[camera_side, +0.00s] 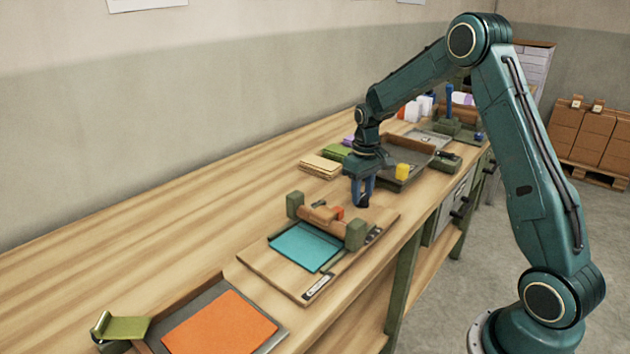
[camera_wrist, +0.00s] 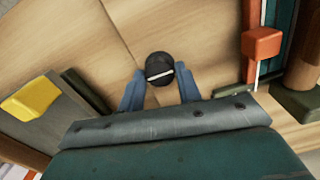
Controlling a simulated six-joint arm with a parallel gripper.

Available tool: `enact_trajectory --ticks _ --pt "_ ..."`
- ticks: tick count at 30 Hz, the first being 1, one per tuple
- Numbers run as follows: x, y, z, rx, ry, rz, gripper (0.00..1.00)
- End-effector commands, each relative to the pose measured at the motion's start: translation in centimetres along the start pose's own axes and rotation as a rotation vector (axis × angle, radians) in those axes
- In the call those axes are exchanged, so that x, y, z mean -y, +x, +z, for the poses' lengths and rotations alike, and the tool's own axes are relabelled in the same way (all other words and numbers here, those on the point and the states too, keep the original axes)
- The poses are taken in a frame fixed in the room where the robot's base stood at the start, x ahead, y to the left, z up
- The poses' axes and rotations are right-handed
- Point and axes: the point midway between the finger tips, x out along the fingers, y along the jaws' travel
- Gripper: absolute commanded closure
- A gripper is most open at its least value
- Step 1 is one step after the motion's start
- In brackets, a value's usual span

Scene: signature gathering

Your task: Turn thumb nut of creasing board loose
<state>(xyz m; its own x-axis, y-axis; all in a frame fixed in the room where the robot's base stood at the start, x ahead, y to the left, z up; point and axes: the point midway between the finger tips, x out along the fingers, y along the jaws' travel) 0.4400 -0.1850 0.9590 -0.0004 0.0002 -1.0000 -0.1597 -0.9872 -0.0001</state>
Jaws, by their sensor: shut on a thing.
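My gripper (camera_side: 362,198) points down at the far end of the creasing board (camera_side: 262,268). In the wrist view its two blue fingers (camera_wrist: 159,84) are shut on a dark round knob with a pale line across its top, which looks like the thumb nut (camera_wrist: 159,68). The side view shows only a small dark patch between the fingers, and I cannot tell whether the nut touches the board. The board carries a teal sheet (camera_side: 306,247), a brown roller between green posts, and an orange-red block (camera_side: 337,212), also at upper right in the wrist view (camera_wrist: 262,42).
A dark tray (camera_side: 400,182) with a yellow block (camera_side: 402,171) stands just beyond my gripper. Stacked tan and green pads (camera_side: 320,166) lie to its left. A tray with an orange sheet (camera_side: 220,325) is at the near end. The table's left side is clear.

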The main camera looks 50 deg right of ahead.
Motion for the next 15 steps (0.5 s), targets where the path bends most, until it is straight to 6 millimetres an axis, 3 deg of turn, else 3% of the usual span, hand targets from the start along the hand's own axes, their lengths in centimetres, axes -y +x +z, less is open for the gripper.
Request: enact_trajectory --ticks 8,9,12,15 --pt "0.01 -0.07 -0.03 -0.001 -0.003 0.0 0.89" --pt "0.01 -0.07 -0.03 -0.001 -0.003 0.0 0.62" --pt "0.01 -0.07 -0.03 -0.001 -0.002 0.0 0.44" --pt "0.0 -0.05 -0.02 -0.001 -0.002 0.0 0.44"
